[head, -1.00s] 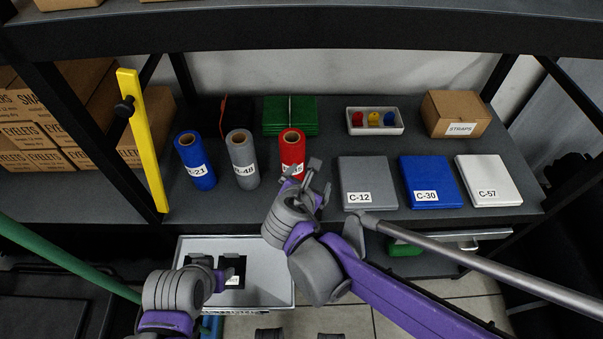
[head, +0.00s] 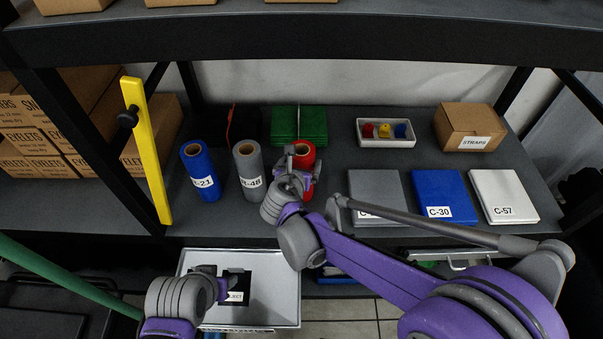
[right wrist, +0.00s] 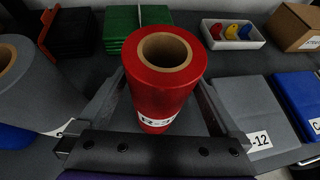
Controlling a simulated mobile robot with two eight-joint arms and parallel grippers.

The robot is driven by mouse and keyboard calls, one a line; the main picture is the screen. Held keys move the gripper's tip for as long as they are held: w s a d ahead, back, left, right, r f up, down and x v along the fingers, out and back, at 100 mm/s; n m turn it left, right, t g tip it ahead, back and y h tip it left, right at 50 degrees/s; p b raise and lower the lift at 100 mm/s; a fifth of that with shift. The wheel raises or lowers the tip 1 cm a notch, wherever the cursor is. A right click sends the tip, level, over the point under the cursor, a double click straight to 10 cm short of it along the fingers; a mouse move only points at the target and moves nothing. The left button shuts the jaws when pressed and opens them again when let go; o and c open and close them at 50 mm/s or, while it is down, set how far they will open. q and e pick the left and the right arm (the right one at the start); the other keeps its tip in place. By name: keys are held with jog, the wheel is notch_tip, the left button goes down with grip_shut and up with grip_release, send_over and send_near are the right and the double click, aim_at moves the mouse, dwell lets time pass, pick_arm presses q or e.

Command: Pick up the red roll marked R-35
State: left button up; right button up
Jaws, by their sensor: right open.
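The red roll (head: 305,156) stands upright on the shelf deck, partly hidden by my right gripper in the head view. In the right wrist view the red roll (right wrist: 160,85) is close, with its brown core on top and a white label reading "R-3", the rest cut off. My right gripper (head: 298,165) is open, with one finger on each side of the roll; I cannot tell whether either finger touches it. My left gripper (head: 222,276) is low at the left, over a grey tray, and its jaw state is unclear.
A grey roll (head: 248,172) and a blue roll (head: 201,174) stand to the left. Grey, blue (head: 443,196) and white (head: 503,195) flat cases lie to the right. Green packs (head: 299,124) and a white tray (head: 386,143) are behind. A yellow bar (head: 146,150) stands at the left post.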

jog(key=shift+w+d+f, duration=0.1)
jog(key=shift+w+f, duration=0.1)
jog(key=shift+w, duration=0.15)
jog(key=shift+c, duration=0.3)
grip_shut()
